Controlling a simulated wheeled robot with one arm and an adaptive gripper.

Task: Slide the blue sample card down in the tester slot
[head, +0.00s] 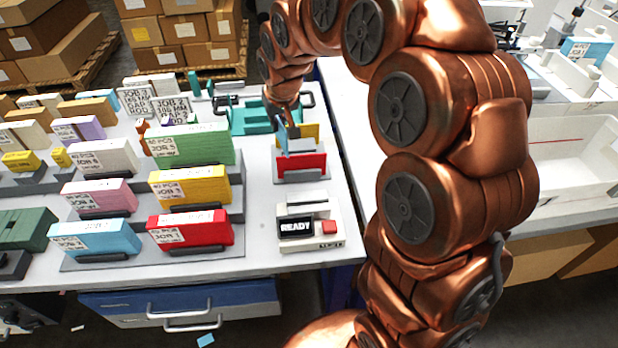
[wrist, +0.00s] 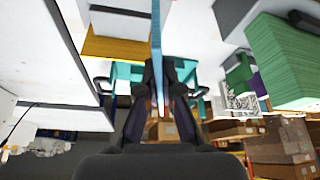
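My gripper (head: 291,128) is over the small card rack on the table and is shut on a light blue card (head: 299,147). In the wrist view the card (wrist: 157,42) stands edge-on between the two dark fingertips (wrist: 160,85). The card is upright; whether its lower edge touches the rack is hidden. The tester (head: 311,230) is a white box nearer the table's front edge, with a dark slot (head: 307,203) on top, a READY display and a red button. The card is behind the tester, apart from it.
A red card (head: 302,166) stands in front of the held card and a yellow card (head: 312,131) behind it. Several coloured card stacks, such as the green one (head: 200,145), stand to the left. A teal tray (head: 240,119) lies behind. A white bin (head: 575,165) is at right.

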